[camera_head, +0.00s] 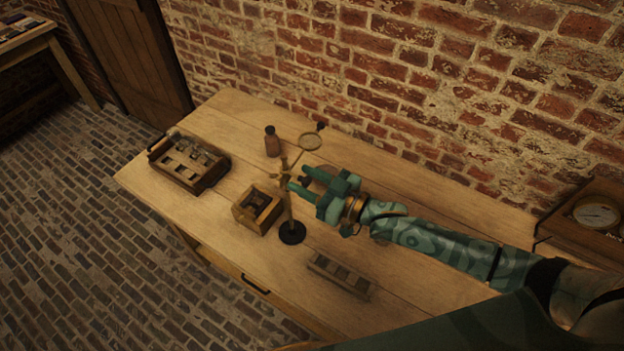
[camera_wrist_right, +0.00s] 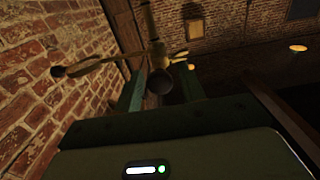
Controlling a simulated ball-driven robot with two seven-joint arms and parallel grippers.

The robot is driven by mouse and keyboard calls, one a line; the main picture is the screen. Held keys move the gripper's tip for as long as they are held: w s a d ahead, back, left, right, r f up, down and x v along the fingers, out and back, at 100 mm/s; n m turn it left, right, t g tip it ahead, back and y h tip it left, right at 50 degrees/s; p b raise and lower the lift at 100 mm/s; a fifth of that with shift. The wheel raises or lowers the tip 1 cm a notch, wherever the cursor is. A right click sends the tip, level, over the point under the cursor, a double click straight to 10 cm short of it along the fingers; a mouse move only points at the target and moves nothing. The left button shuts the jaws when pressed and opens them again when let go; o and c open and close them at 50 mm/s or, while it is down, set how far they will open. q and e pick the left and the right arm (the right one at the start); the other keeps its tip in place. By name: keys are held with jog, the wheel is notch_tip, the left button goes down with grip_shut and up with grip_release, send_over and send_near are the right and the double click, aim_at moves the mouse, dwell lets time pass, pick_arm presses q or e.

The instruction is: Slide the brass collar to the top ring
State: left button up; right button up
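A slim brass stand rises from a round black base (camera_head: 292,232) on the table. Its post (camera_head: 288,205) is upright and also shows in the right wrist view (camera_wrist_right: 148,20). A brass cross-piece (camera_wrist_right: 158,50) with a dark knob (camera_wrist_right: 160,82) sits on the post; I take it to be the collar, though its edges are unclear. A ring-shaped lens (camera_head: 310,141) is near the post's top. Ring marks on the post are too small to tell. My right gripper (camera_head: 298,178) is open at the upper post, its fingers (camera_wrist_right: 160,92) on either side of the knob. My left gripper is out of view.
A small wooden box (camera_head: 257,209) stands left of the stand, a compartmented tray (camera_head: 190,162) farther left. A slotted rack (camera_head: 340,277) lies in front. A cased dial (camera_head: 595,215) is at right. A brick wall runs behind.

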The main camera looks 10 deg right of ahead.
jog(key=v, duration=1.6)
jog(key=shift+b, duration=0.45)
jog(key=shift+s+d, duration=0.1)
